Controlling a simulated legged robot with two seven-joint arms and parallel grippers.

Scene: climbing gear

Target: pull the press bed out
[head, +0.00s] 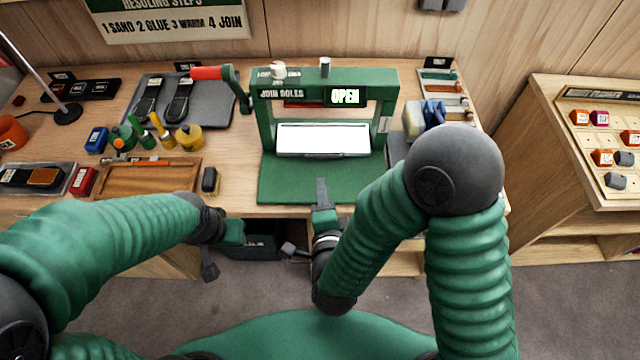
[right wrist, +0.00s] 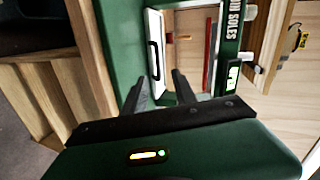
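The green press (head: 388,115) stands on the workbench, its sign reading OPEN. Its pale press bed (head: 323,137) lies inside the frame, with a dark bar handle (head: 322,155) along the front edge. In the right wrist view the white bed (right wrist: 160,23) and its black handle (right wrist: 153,58) show ahead of the fingers. My right gripper (head: 321,187) is over the front of the green base, short of the handle. In its wrist view the fingers (right wrist: 160,88) are apart with nothing between them. My left gripper (head: 225,240) is low at the bench's front edge, its fingers unclear.
A red-handled lever (head: 208,73) is on the press's left side. A wooden tray (head: 150,180), bottles and sandals on a grey mat (head: 210,112) lie left. A blue-and-cream item (head: 422,118) stands right of the press. A second wooden stand (head: 595,150) is far right.

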